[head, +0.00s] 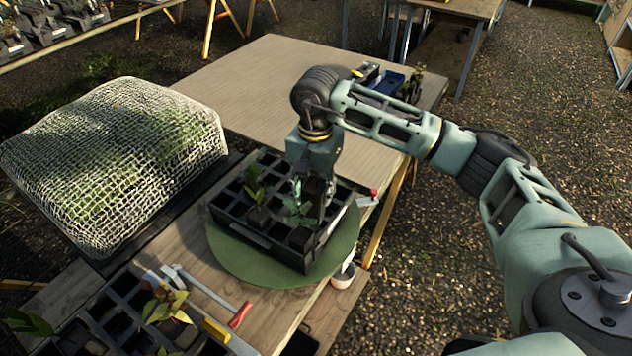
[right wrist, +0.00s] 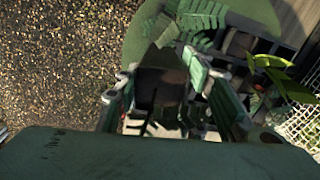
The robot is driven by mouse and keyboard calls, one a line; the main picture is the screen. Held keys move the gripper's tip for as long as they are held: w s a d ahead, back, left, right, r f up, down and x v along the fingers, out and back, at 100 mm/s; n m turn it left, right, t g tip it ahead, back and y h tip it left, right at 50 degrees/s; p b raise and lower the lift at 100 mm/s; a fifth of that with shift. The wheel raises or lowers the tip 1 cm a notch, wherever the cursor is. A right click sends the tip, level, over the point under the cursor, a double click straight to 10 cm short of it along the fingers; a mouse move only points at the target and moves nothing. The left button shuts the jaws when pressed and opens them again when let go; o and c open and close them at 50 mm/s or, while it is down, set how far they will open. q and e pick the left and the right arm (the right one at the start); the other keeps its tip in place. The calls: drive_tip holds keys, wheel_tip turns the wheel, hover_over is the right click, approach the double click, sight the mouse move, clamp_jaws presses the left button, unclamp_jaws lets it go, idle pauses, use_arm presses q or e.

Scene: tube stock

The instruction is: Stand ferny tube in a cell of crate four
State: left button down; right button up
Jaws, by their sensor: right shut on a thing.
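My right gripper (right wrist: 160,88) is shut on a dark square tube (right wrist: 160,75), pointing down over the far right part of a black celled crate (head: 262,241). The tube also shows under the gripper in the head view (head: 315,188). Ferny fronds (head: 297,207) stand in the crate just in front of the gripper and show above the tube in the right wrist view (right wrist: 200,18). Whether the held tube bears fronds of its own is unclear. Its lower end is hidden. A broad-leaved plant (head: 254,186) stands further left in the crate. No crate number is readable. My left gripper is out of view.
The crate sits on a round green mat (head: 225,262) on a wooden table (head: 185,240). A mesh-covered hump (head: 115,160) stands left. Another celled crate with plants (head: 128,290) and a red-handled tool (head: 238,318) lie in front. The tabletop behind (head: 240,85) has free room.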

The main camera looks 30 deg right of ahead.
drive_tip(key=shift+w+d+f+m, duration=0.2)
drive_tip(key=shift+w+d+m, duration=0.2)
drive_tip(key=shift+w, duration=0.15)
drive_tip(key=shift+w+m, duration=0.2)
drive_tip(key=shift+m, duration=0.1)
drive_tip(key=shift+w+f, duration=0.15)
drive_tip(key=shift+f, duration=0.35)
drive_tip(key=shift+f+b, duration=0.35)
drive_tip(key=shift+f, duration=0.6)
drive_tip(key=shift+r, duration=0.1)
drive_tip(key=shift+f+b, duration=0.2)
drive_tip(key=shift+b, duration=0.35)
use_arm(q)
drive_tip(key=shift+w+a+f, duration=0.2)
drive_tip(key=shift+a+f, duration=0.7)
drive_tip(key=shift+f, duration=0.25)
